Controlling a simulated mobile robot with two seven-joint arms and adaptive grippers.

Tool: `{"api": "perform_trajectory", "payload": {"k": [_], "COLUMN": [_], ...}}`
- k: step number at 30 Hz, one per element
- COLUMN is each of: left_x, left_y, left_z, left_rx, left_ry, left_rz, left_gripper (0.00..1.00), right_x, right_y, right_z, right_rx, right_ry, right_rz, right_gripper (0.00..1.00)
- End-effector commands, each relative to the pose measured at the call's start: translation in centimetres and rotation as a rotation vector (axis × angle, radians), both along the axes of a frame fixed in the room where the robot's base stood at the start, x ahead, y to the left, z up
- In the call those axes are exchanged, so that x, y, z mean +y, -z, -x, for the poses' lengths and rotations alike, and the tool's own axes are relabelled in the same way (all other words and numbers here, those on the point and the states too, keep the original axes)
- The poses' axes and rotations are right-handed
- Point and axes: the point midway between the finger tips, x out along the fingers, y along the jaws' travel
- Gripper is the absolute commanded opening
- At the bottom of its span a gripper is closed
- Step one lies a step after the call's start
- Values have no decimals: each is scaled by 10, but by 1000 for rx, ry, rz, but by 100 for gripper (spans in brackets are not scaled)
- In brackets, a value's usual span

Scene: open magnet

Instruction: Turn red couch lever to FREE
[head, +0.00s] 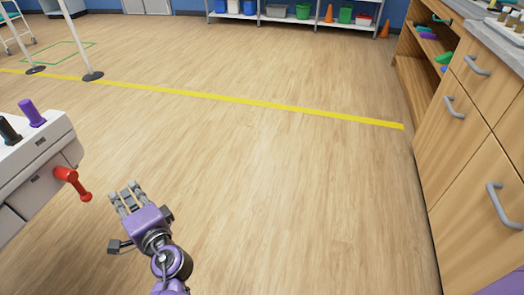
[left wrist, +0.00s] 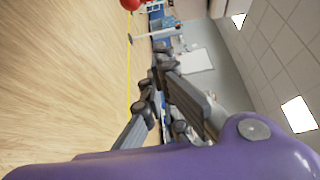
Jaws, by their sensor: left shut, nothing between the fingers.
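The red couch lever (head: 73,184) sticks out from the end of the white couch (head: 40,165) at the left of the head view, its rod slanting down to the right to a round knob. A red round part (left wrist: 130,4), probably the lever's knob, is cut off by the top edge of the left wrist view. My left gripper (head: 125,194) is shut and empty, to the right of the lever and slightly below it in the picture, apart from it. Its fingers also show in the left wrist view (left wrist: 158,90). No FREE marking is readable. My right gripper is not in view.
Purple (head: 32,113) and black (head: 8,130) handles stand on the couch top. Wooden drawers (head: 470,130) with grey handles line the right side. A yellow floor line (head: 230,101) crosses the open wooden floor. Shelves with bins and an orange cone (head: 385,29) are far back.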

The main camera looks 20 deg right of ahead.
Motion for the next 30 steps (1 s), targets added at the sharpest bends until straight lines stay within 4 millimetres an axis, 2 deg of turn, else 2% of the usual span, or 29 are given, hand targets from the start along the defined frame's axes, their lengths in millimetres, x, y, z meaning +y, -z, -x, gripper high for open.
{"api": "perform_trajectory", "payload": {"k": [14,21,30], "left_x": [33,57,64], "left_y": [0,-2,-1], "left_z": [-85,-65,-59], "left_rx": [-2,-2,-2], "left_ry": [0,-1,0], "left_rz": [0,1,1], "left_gripper": [0,0,0], "right_x": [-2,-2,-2], "right_y": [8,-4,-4], "right_z": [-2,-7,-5], "right_rx": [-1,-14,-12], "right_ry": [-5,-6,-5], "right_rz": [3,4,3], "right_gripper": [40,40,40]}}
